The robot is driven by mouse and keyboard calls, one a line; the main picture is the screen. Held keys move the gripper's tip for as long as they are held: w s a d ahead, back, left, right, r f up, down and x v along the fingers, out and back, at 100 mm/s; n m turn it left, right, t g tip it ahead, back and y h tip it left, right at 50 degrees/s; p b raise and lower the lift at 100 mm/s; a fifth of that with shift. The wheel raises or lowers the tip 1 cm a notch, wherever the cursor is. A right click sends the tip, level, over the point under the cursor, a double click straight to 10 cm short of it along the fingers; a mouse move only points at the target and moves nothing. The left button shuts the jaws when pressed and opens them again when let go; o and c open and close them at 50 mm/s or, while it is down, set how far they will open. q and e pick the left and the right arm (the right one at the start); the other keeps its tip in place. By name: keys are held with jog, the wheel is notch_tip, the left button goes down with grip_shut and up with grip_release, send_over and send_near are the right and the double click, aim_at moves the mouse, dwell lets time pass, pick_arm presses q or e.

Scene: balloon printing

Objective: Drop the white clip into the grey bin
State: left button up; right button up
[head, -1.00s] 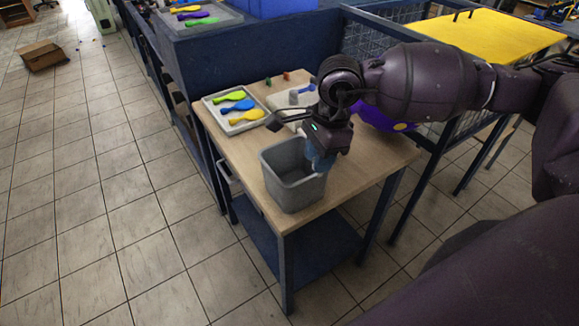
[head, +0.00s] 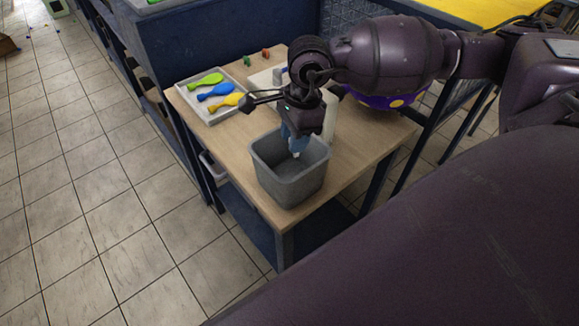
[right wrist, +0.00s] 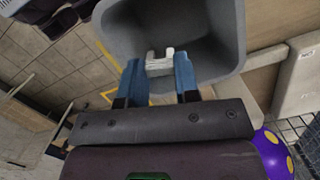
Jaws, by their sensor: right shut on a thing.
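The grey bin (head: 291,185) stands on the wooden table near its front corner, with its open top up. In the right wrist view the bin (right wrist: 229,22) fills the top middle. My right gripper (head: 297,152) points down over the bin's opening. In the right wrist view its blue fingers (right wrist: 158,75) are shut on the white clip (right wrist: 160,60), which sits between the fingertips in front of the bin's opening. In the head view the clip (head: 296,154) is a small pale spot at the fingertips. My left gripper is not in view.
A tray (head: 208,112) of green, blue and yellow balloons lies at the table's back left. A purple ball with yellow spots (head: 385,102) is at the right behind my arm. Small green and red pieces (head: 265,54) lie at the back. Bare table (head: 355,150) lies right of the bin.

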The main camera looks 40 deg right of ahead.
jog(key=shift+f, duration=0.85)
jog(key=o, duration=0.9)
jog(key=shift+r, duration=0.15)
jog(key=shift+r, duration=0.25)
jog(key=r, duration=0.3)
jog(key=d+r, duration=0.1)
jog(key=r, duration=0.6)
jog(key=shift+s+d, duration=0.1)
jog(key=shift+d, duration=0.2)
jog(key=shift+s+f, duration=0.1)
